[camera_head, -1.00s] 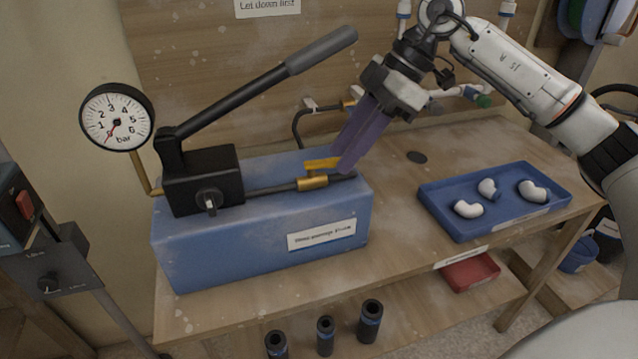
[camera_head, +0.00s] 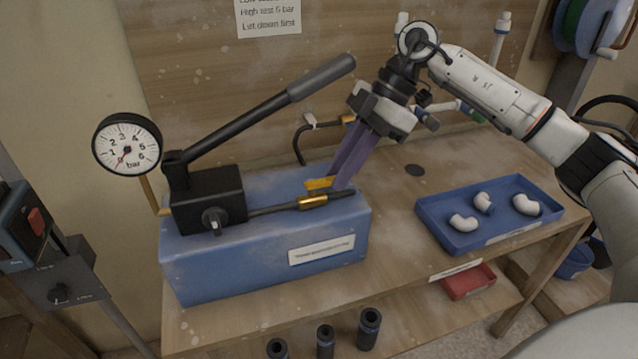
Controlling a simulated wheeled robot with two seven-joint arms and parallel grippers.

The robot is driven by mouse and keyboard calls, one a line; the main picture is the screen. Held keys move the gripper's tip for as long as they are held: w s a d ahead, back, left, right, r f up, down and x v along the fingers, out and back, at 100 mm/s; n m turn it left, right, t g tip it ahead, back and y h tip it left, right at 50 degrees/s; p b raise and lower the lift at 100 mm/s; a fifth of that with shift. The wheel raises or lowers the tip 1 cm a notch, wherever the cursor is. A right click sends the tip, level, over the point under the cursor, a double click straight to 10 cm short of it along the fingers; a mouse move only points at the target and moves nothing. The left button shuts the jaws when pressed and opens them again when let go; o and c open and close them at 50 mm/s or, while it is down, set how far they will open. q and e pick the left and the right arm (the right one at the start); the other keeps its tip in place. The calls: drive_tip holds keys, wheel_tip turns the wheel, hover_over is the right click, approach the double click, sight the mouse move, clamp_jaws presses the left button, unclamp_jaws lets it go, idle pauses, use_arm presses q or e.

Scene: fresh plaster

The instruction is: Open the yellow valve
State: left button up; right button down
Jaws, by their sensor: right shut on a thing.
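The yellow valve lever (camera_head: 319,184) sits on a brass valve body (camera_head: 313,201) in the line at the right end of the blue pump box (camera_head: 265,261). My right gripper (camera_head: 340,186) reaches down from the upper right. Its purple fingers are shut on the lever, and they hide part of it. The lever lies roughly along the pipe, as far as I can see. A black hand pump with a long grey-gripped handle (camera_head: 322,78) stands on the box. The round gauge (camera_head: 127,146) at left has its needle low on the scale. My left gripper is not in view.
A blue tray (camera_head: 452,239) with white elbow fittings (camera_head: 463,223) stands on the bench at right. A red tray (camera_head: 468,281) is below it. Several black sockets (camera_head: 369,328) stand at the front. A black hose (camera_head: 300,142) runs behind the valve.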

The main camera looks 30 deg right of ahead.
drive_tip(key=c, duration=1.8)
unclamp_jaws()
drive_tip(key=shift+o, duration=0.2)
drive_tip(key=shift+w, duration=0.1)
drive_tip(key=p+v, duration=0.4)
drive_tip(key=v, duration=0.8)
drive_tip(key=shift+d, duration=0.1)
